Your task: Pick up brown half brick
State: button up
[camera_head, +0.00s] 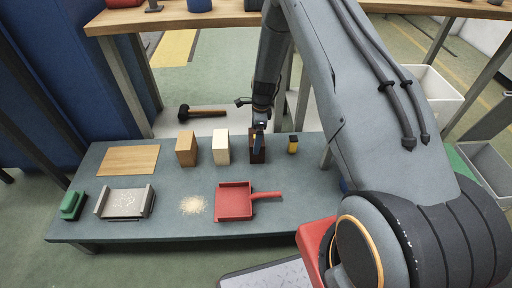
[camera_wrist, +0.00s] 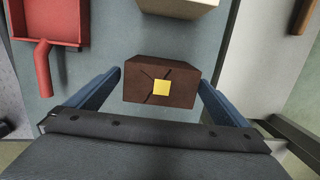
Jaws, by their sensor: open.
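The brown half brick (camera_wrist: 145,80) is dark brown with a yellow square on its face, and in the wrist view it sits between my open fingers. Gaps show between it and both fingers. In the head view the dark brown half brick (camera_head: 257,155) stands on the low grey-green table, partly hidden by my gripper (camera_head: 259,131), which is just above it. My gripper also shows in the wrist view (camera_wrist: 160,82), its blue fingers spread to either side of the brick. Whether the fingertips reach down beside the brick's sides is hard to tell.
A cream block (camera_head: 221,147) and a tan block (camera_head: 186,149) stand to the left on the table (camera_head: 160,228). A small yellow-and-black item (camera_head: 293,145) is close on the right. A red dustpan (camera_head: 234,201) lies in front. A hammer (camera_head: 203,112) lies behind.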

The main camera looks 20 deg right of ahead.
notch_tip(320, 180, down, 5)
jog(key=shift+w+f+b, duration=0.15)
jog(key=shift+f+b, duration=0.05)
jog(key=shift+b, duration=0.3)
jog(key=shift+r, duration=0.1)
jog(key=c, duration=1.4)
jog(key=shift+o, duration=0.2)
jog(key=shift+r, duration=0.1)
